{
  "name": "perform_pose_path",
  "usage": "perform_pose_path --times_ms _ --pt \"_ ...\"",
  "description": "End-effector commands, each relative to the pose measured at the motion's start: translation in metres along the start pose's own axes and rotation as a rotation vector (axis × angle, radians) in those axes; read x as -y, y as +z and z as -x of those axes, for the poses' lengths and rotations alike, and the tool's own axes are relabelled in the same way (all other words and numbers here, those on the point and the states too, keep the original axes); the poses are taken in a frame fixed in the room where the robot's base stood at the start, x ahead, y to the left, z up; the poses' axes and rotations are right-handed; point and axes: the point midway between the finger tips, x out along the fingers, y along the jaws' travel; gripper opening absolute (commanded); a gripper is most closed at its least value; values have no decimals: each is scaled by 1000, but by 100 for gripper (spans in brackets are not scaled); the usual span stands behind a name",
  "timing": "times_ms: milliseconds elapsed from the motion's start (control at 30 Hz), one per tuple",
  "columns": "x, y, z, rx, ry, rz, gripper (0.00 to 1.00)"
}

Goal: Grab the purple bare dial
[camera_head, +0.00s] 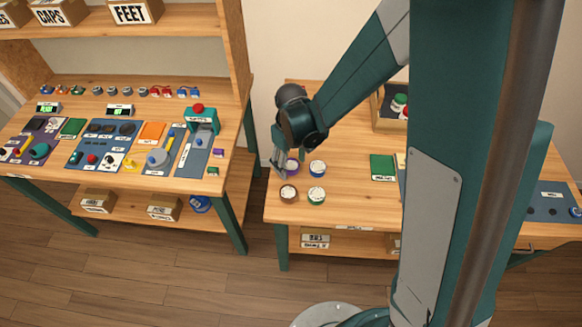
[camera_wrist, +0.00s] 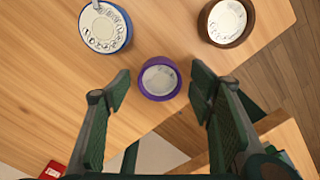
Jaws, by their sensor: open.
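The purple dial (camera_wrist: 159,78) is a round purple cup with a pale face; no clear ring of finger holes shows on it. It stands on the wooden table between the open fingers of my gripper (camera_wrist: 160,92), with a gap on both sides. In the head view the purple dial (camera_head: 292,168) is at the table's left part, partly hidden by my gripper (camera_head: 283,160), which points down over it. My gripper holds nothing.
A blue dial (camera_wrist: 105,27) and a brown dial (camera_wrist: 227,22) stand close by, both with hole rings. A green pad (camera_head: 383,167) lies to the right. The table's edge is close to the left.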

Motion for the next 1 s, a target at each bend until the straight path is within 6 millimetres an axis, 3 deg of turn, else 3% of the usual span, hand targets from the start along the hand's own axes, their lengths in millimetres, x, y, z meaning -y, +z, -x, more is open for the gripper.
perform_pose_path --times_ms 100,333,767,1000 --pt "0 0 0 0 0 0 51" --pt "0 0 0 0 0 0 22" --pt "0 0 4 0 0 0 21" --pt "0 0 20 0 0 0 21"
